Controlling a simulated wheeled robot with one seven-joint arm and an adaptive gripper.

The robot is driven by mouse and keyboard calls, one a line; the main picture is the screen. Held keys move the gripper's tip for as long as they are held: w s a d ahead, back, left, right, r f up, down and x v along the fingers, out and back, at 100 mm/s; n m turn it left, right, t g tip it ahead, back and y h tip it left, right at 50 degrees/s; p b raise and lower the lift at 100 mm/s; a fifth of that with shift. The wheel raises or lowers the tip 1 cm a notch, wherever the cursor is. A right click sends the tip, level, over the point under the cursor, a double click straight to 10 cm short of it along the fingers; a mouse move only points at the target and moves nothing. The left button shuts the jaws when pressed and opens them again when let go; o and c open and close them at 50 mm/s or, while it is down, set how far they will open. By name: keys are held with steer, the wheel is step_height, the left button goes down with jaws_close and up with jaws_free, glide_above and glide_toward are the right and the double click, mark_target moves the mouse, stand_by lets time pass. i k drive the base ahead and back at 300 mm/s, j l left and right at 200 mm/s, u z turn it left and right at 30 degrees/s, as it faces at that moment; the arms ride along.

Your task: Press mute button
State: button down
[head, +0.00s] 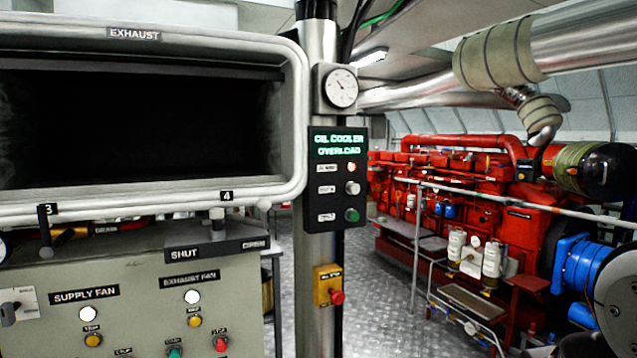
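A black alarm panel (323,220) is fixed to a vertical metal post in the head view. Its screen (338,145) reads "OIL COOLER OVERLOAD" in green letters. Below the screen are three labelled rows. The top row has a lit reddish lamp (351,168), the middle row a pale grey round button (352,188), and the bottom row a green button (351,215). The small labels are blurred; the middle one may read "MUTE", but I cannot tell for sure. My gripper is not in view.
A round gauge (342,87) sits above the panel, and a yellow box with a red stop button (336,297) below it. A console (130,300) with fan buttons stands left, under a framed exhaust opening. A handrail (480,192) and red engine are right. Floor (382,290) shows between.

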mark_target(354, 188)
steer(key=i, duration=0.45)
steer(key=i+j, duration=0.15)
steer(key=i, duration=0.25)
steer(key=l+z, duration=0.05)
